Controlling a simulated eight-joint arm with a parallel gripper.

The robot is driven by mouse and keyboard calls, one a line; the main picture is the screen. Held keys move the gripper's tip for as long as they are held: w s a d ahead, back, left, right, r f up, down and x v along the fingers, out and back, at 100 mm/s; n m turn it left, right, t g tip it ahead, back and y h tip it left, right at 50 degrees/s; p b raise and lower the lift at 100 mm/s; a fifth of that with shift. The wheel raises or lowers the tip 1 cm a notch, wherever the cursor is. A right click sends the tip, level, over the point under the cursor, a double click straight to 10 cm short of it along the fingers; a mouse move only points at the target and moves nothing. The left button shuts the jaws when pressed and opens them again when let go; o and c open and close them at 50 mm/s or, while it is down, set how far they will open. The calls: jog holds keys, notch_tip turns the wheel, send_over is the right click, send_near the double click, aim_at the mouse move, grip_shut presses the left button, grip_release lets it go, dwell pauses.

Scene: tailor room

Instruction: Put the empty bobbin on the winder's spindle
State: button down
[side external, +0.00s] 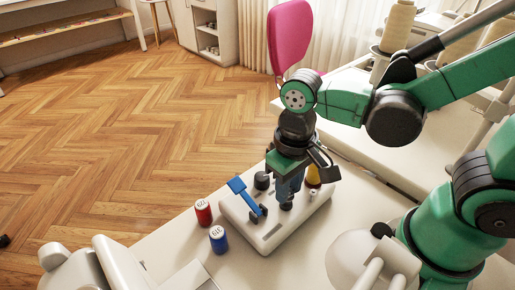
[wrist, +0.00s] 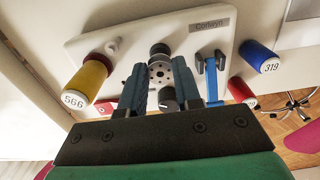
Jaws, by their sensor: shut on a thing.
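The winder is a white plate-like unit (side external: 235,217) on the table, with a blue lever (side external: 238,187), a black knob (side external: 262,181) and a dark round fitting (side external: 286,206). My gripper (side external: 287,196) points down just over that fitting. In the wrist view its two blue fingers (wrist: 163,85) are shut on the bobbin (wrist: 160,74), a grey disc with small holes. The dark fitting (wrist: 160,50) shows right beside the bobbin there. The spindle itself is hidden, and I cannot tell whether the bobbin is around it. The fingers hide the bobbin in the side view.
The blue lever (wrist: 211,75) is near the fingers. White machine parts (side external: 95,268) are at the lower left.

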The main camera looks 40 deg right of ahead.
jog(key=shift+f, duration=0.55)
jog(key=c, duration=0.9)
grip_release()
notch_tip(320, 180, up, 11)
dwell(0.4)
jog(key=w+d+f+t, duration=0.3)
jog(key=w+d+t, duration=0.1)
jog(key=d+t, duration=0.3)
jog(key=shift+w+d, duration=0.35)
jog(key=shift+d, duration=0.15)
